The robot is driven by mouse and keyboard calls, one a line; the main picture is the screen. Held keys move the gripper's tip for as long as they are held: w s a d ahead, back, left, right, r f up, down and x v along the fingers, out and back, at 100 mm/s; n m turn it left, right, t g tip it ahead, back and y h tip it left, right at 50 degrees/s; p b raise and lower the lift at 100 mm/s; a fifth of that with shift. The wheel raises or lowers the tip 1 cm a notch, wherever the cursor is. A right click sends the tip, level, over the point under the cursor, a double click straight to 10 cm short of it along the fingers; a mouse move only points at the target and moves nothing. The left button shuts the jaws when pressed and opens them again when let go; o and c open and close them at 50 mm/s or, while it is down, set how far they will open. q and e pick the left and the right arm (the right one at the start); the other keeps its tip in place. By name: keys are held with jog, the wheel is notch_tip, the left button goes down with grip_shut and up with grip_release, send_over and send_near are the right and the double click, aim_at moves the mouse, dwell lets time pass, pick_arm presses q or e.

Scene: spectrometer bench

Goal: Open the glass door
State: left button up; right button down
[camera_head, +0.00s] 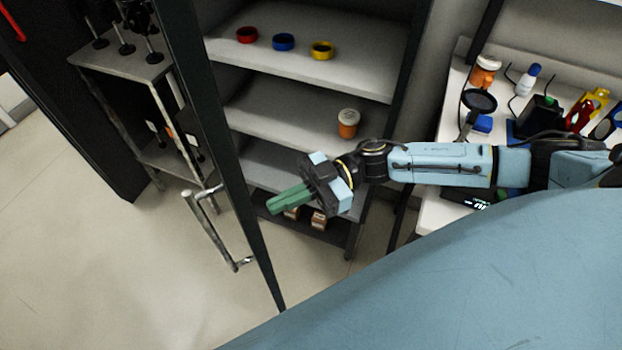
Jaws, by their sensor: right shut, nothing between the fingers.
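The glass door has a dark frame (218,130) that runs diagonally down the left half of the head view. A metal bar handle (213,232) stands out on the left side of this frame. Shelves of the cabinet (290,118) show to the right of the frame. The glass is hard to make out, and I cannot tell the door's exact angle. My right gripper (272,206) has green fingers, shut and empty. It is in front of the lower shelves, just right of the door frame, pointing left. It appears apart from the handle. My left gripper is not in view.
Red (247,35), blue (283,42) and yellow rings (322,50) lie on the upper shelf. An orange jar (348,124) stands one shelf lower. A crowded white bench (452,105) is at right. A metal rack (125,62) stands at left; the floor (85,265) before it is clear.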

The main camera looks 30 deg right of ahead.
jog(key=shift+a, duration=1.85)
